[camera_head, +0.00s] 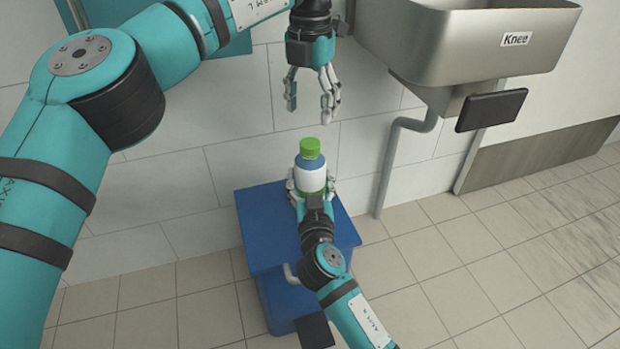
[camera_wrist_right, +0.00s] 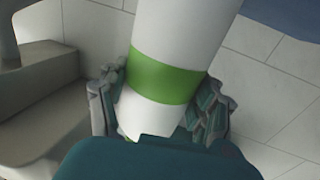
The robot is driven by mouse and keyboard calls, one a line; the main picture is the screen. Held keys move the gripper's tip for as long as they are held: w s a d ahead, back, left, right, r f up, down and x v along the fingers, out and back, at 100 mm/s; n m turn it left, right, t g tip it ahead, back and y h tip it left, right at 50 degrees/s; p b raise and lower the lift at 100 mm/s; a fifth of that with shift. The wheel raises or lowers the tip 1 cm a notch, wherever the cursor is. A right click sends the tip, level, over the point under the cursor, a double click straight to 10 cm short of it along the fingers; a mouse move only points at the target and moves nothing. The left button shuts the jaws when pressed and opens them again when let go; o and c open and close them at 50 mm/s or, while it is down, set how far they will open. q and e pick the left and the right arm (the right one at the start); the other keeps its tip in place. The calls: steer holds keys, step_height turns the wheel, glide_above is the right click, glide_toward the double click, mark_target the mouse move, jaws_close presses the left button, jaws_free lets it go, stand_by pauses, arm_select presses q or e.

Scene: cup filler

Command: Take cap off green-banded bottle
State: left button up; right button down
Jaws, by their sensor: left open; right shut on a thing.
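The bottle (camera_head: 311,177) is upright in the head view, with a blue shoulder, a white label and a green cap (camera_head: 310,147) on its top. My right gripper (camera_head: 311,192) is shut around its lower part from the front. In the right wrist view the bottle (camera_wrist_right: 180,35) is white with a green band (camera_wrist_right: 165,77), and my right gripper's fingers (camera_wrist_right: 160,105) lie on both sides of it. My left gripper (camera_head: 309,108) is open and empty. Its fingers point down above the cap, apart from it.
A blue stand (camera_head: 258,230) is under and behind the bottle; I cannot tell whether the bottle touches it. A steel sink (camera_head: 450,45) marked "Knee", with a dark knee plate (camera_head: 491,110) and a grey drain pipe (camera_head: 391,165), is at right. The tiled floor at right is free.

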mark_target(310, 143)
arm_select(q)
steer(key=m, duration=0.5)
steer(key=shift+m, duration=0.3)
steer(key=m, duration=0.6)
steer(key=shift+m, duration=0.3)
steer(key=m, duration=0.6)
steer(key=shift+m, duration=0.4)
steer(key=m, duration=0.7)
steer(key=shift+f+m, duration=0.35)
steer(key=shift+m, duration=0.15)
step_height(310, 143, down, 7)
steer(key=shift+f, duration=0.15)
